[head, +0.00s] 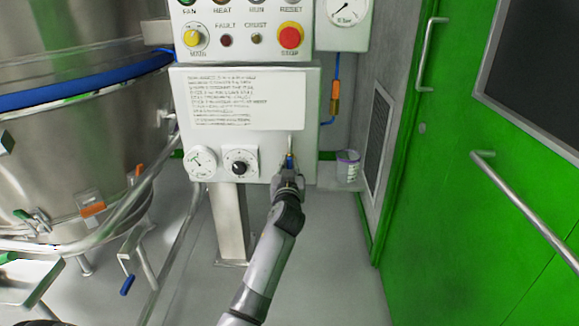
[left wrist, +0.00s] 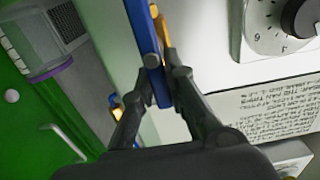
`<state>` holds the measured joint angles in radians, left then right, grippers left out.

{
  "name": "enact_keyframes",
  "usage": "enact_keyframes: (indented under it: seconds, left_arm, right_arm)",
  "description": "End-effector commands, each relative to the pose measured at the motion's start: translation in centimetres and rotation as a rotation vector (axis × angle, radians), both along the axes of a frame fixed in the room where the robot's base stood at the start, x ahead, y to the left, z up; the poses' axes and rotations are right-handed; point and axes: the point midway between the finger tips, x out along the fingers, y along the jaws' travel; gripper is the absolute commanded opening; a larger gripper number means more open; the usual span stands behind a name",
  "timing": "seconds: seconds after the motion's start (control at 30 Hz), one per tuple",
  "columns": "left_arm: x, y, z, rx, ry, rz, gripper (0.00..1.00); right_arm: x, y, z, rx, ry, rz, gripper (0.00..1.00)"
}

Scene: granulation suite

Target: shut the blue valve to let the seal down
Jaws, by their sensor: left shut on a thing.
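The blue valve (head: 290,160) is at the lower right of the white control panel, below a short thin pipe. In the head view my left gripper (head: 288,176) covers most of it. In the left wrist view its long blue handle (left wrist: 144,38) runs down between my left gripper's fingers (left wrist: 158,76), beside a brass-coloured part. The fingers are shut on the handle. A thick blue band (head: 85,85) circles the steel vessel; I cannot tell whether it is the seal. My right gripper is not in view.
The panel (head: 320,85) carries a printed notice, a black knob (head: 240,163) and a small gauge (head: 202,162). A red stop button (head: 290,37) is above. Green doors with rails are further right; steel pipes are left.

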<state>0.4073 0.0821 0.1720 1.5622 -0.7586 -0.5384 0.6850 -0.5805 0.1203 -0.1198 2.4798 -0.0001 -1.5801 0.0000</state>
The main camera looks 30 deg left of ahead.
Motion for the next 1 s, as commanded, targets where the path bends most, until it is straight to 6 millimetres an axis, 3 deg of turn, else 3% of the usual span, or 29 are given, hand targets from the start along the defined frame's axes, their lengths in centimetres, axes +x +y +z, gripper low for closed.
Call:
enact_keyframes:
  seconds: [0.57,1.0]
  left_arm:
    - [0.2,-0.4,0.0,0.097,0.060,-0.003,0.00]
    - [0.8,-1.3,-0.3,0.420,0.257,-0.004,0.00]
  right_arm:
    - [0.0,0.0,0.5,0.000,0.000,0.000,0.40]
    - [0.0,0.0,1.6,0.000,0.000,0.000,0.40]
